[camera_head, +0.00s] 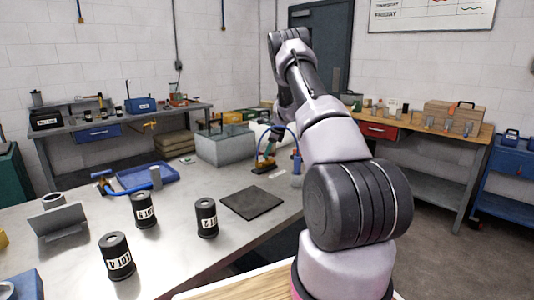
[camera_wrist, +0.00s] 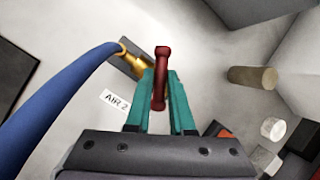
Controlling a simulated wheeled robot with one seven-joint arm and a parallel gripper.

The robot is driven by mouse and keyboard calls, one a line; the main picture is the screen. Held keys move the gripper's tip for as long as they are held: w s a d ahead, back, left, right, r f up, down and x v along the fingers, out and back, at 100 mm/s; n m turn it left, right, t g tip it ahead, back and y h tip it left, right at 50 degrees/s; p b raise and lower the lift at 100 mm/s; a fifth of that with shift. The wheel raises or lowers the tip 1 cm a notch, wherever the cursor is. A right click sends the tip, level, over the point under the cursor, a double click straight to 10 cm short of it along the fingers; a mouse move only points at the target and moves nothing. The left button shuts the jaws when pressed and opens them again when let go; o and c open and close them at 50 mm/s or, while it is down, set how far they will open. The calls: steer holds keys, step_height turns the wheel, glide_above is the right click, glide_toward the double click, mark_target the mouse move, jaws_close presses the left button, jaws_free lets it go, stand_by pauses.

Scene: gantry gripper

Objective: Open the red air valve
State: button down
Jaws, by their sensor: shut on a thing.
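The red valve handle (camera_wrist: 161,78) is a short bar with rounded ends, upright in the middle of the wrist view. My gripper (camera_wrist: 160,90) has its two teal fingers on either side of it, shut on it. The brass valve body (camera_wrist: 134,63) lies just left of the handle, partly hidden by the left finger. The handle stands at an angle to the brass body. A blue hose (camera_wrist: 60,90) runs into the brass fitting from the left. A white label (camera_wrist: 115,102) reading AIR 2 lies beside it. In the head view, the blue hose (camera_head: 292,133) arches beside my arm's end; the handle is too small there to tell.
In the head view, black canisters (camera_head: 206,218), a dark mat (camera_head: 252,202), a blue tray (camera_head: 147,177) and a grey box (camera_head: 225,147) stand on the metal table (camera_head: 185,245).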

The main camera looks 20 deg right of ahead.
steer(key=n+g+y, duration=0.1)
steer(key=n, duration=0.2)
steer(key=n+y, duration=0.1)
steer(key=n, duration=0.2)
steer(key=shift+w+d+n+g, duration=0.1)
steer(key=shift+d+n+g, duration=0.1)
steer(key=shift+n+g, duration=0.15)
steer(key=n+g, duration=0.1)
steer(key=n, duration=0.1)
steer(key=n+g, duration=0.1)
steer(key=n, duration=0.1)
steer(key=shift+w+n+y, duration=0.1)
steer(key=shift+n+y, duration=0.25)
steer(key=shift+y, duration=0.05)
steer(key=c, duration=0.8)
jaws_free()
steer(key=v, duration=1)
steer(key=shift+w+d+r, duration=0.15)
steer(key=shift+d+r, duration=0.05)
steer(key=shift+r, duration=0.15)
